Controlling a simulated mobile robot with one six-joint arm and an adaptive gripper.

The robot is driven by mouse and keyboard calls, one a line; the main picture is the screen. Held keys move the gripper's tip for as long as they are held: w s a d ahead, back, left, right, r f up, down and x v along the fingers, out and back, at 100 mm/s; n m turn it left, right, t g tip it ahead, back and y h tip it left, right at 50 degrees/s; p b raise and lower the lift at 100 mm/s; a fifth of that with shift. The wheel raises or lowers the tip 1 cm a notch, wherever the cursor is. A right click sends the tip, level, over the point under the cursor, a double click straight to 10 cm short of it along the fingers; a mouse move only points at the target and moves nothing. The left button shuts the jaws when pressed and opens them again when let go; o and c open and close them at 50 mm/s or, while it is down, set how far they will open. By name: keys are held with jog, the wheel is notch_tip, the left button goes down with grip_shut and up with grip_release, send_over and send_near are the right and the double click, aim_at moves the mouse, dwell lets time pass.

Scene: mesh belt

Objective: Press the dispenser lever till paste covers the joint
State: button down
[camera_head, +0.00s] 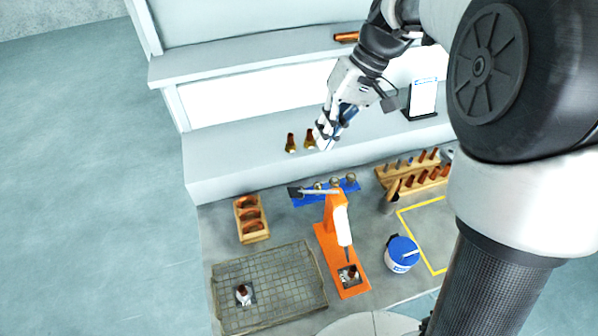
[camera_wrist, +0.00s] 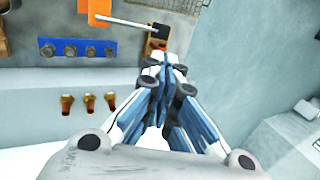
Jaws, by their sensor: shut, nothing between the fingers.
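The orange dispenser (camera_head: 338,222) stands on the bench in the head view. Its lever (camera_head: 318,191) is a pale rod that reaches left to a black pad; the rod (camera_wrist: 123,22) and the black pad (camera_wrist: 160,31) also show in the wrist view. A copper-coloured joint (camera_head: 349,273) sits on a dark square on the dispenser's orange base, under the nozzle. It is too small to tell whether paste is on it. My gripper (camera_head: 325,138) is shut and empty, over the pale ledge behind the dispenser. In the wrist view its fingertips (camera_wrist: 164,66) appear just below the black pad, without visible contact.
Brass fittings (camera_head: 291,143) stand on the ledge beside my gripper. A blue rack (camera_head: 350,186) with knobs lies behind the dispenser. A mesh tray (camera_head: 290,262), a wooden box (camera_head: 240,230), a blue-lidded tub (camera_head: 402,254) and wooden racks (camera_head: 388,172) surround it. The yellow-outlined area (camera_head: 432,232) looks mostly clear.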

jog(key=b, duration=0.2)
send_over(315, 193)
jog(key=a, duration=0.4)
jog(key=f, duration=1.2)
jog(key=shift+w+f, duration=0.3)
jog(key=shift+f, duration=0.1)
